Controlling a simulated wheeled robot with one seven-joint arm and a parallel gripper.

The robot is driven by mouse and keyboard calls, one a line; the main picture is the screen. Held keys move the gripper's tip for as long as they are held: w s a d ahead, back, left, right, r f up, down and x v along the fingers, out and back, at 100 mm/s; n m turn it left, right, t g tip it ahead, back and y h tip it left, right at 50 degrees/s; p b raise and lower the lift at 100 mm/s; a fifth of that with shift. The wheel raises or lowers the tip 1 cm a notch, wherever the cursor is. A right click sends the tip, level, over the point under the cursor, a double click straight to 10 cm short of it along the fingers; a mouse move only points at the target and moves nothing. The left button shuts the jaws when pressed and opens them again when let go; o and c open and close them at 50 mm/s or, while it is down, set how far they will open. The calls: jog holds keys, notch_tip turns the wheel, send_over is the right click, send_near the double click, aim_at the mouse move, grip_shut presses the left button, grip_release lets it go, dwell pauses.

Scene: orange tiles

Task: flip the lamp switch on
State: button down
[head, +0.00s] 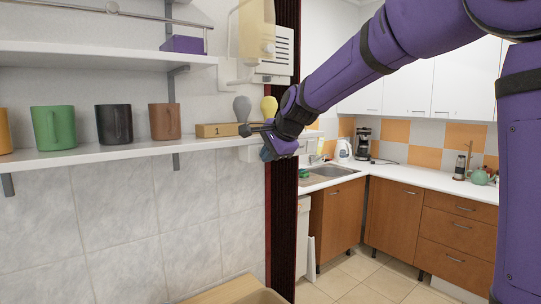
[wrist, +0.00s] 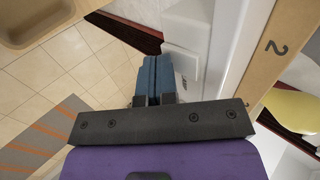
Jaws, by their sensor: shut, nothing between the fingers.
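A wooden block (head: 222,130) marked 1 lies on the shelf end, with a grey bulb (head: 242,108) and a yellow bulb (head: 269,107) above it. The block also shows in the wrist view (wrist: 262,75), marked 2, beside the yellow bulb (wrist: 297,110). My gripper (head: 266,153) is at the shelf's right end, just below the block. Its blue fingers are together and empty in the wrist view (wrist: 152,66). A white box (wrist: 184,60) lies close to the right of the fingertips; I cannot tell if they touch. I cannot make out a switch lever or its position.
The shelf (head: 110,156) holds several mugs, including a green one (head: 53,128) and a brown one (head: 165,121). A white wall unit (head: 272,60) hangs above the bulbs. A brown tray-like thing (wrist: 35,20) is at upper left in the wrist view. A kitchen counter (head: 410,175) stands behind.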

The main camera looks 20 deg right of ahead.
jog(key=shift+w, duration=0.2)
jog(key=shift+r, duration=0.15)
dwell(0.3)
jog(key=shift+r, duration=0.7)
jog(key=shift+s, duration=0.1)
